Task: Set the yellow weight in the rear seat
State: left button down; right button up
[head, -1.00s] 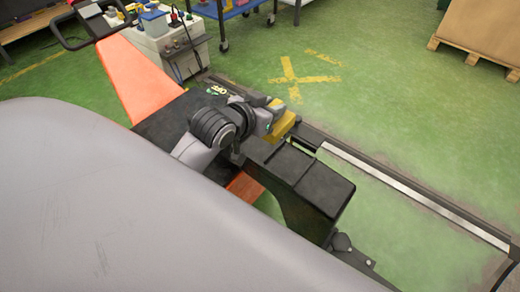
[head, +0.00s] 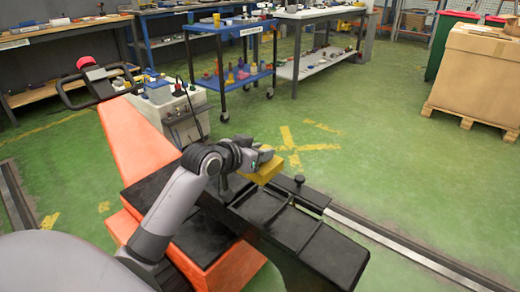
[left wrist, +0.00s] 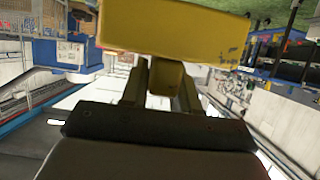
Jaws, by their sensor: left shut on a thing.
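The yellow weight (head: 265,172) is a blocky piece in my left gripper (head: 256,163), held over or beside the far end of the black beam (head: 325,258). The left wrist view shows the weight (left wrist: 175,28) filling the top, with the two fingers (left wrist: 162,84) shut on its narrow yellow stem. The beam's top has shallow recessed seats (head: 262,207) split by thin ridges; my forearm and the weight hide part of its far end. I cannot tell whether the weight touches the beam. My right gripper is not in view.
A small black knob post (head: 299,181) stands by the beam near the weight. Orange panels (head: 137,140) lie at left and below. A grey control box (head: 178,112) stands behind. A floor rail (head: 410,250) runs to the right. Green floor at right is open.

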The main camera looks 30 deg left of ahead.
pick_arm(q)
notch_tip(320, 180, down, 12)
jog(key=b, duration=0.3)
jog(key=shift+f+b, duration=0.25)
jog(key=shift+b, duration=0.05)
jog(key=shift+f, duration=0.2)
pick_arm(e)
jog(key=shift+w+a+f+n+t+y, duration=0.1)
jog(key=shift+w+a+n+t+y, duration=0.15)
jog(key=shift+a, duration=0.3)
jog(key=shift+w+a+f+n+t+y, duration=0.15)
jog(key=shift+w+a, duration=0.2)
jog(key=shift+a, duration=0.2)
pick_arm(q)
jog(key=c, duration=0.8)
grip_release()
jog(key=shift+f, duration=0.25)
jog(key=shift+c, duration=0.2)
